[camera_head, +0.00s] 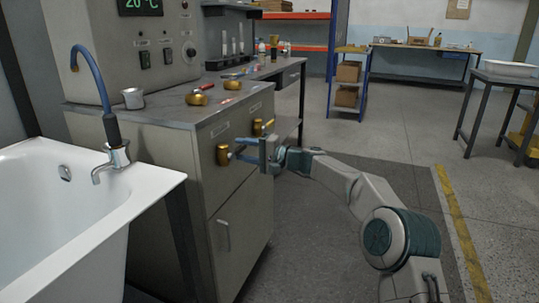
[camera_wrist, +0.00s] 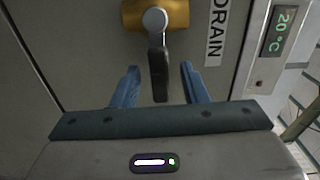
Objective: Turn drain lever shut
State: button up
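The drain lever is a dark handle (camera_wrist: 158,65) with a round grey pivot on a brass body (camera_wrist: 183,14), beside a label reading DRAIN (camera_wrist: 215,32). In the head view its brass body (camera_head: 222,154) sits on the side of the grey metal cabinet. My gripper (camera_wrist: 159,68) has its two blue fingers apart, one on each side of the handle, with a visible gap on both sides. In the head view my gripper (camera_head: 233,148) reaches from the right to just beside the brass body. The handle is mostly hidden there by the fingers.
A white bathtub (camera_head: 150,185) with a blue-hosed tap (camera_head: 118,155) stands at left. Brass parts (camera_head: 197,98) and a metal cup (camera_head: 133,97) lie on the cabinet top. Floor at right is clear.

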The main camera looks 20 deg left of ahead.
jog(key=d+p, duration=0.2)
jog(key=d, duration=1)
jog(key=shift+w, duration=0.1)
